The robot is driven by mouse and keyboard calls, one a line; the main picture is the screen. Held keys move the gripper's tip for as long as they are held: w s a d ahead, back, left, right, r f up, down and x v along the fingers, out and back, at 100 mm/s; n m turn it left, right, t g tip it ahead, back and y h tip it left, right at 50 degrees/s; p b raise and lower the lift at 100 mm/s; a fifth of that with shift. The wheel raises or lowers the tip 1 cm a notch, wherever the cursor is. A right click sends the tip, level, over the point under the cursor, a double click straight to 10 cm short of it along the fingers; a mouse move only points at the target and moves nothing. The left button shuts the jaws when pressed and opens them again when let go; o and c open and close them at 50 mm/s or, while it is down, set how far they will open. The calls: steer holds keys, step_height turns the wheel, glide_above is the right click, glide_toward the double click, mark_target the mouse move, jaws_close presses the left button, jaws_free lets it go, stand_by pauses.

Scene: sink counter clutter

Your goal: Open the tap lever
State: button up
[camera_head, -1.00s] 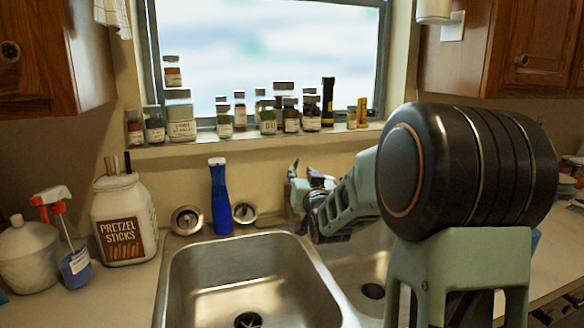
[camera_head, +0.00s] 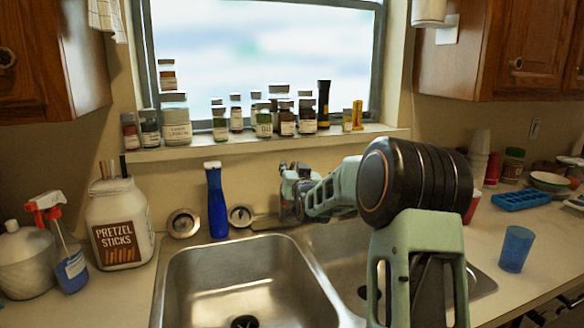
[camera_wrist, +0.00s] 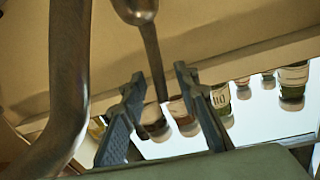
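The tap shows in the wrist view as a thick curved metal spout (camera_wrist: 62,95) at the left and a thin metal lever (camera_wrist: 152,55) hanging from a rounded top. The lever's end lies between the two fingers of my gripper (camera_wrist: 163,108), which stand apart on either side of it. I cannot tell whether either finger touches it. In the head view my gripper (camera_head: 290,178) is behind the sink, under the window sill. My arm hides most of the tap there.
The double sink (camera_head: 240,275) is empty. A blue bottle (camera_head: 217,203) stands left of my gripper, with a pretzel jar (camera_head: 119,225) beyond. Several spice jars (camera_head: 264,122) line the sill. A blue cup (camera_head: 515,248) and ice tray (camera_head: 521,199) are on the right counter.

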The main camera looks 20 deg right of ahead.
steer(key=shift+w, duration=0.2)
jaws_close()
stand_by(0.4)
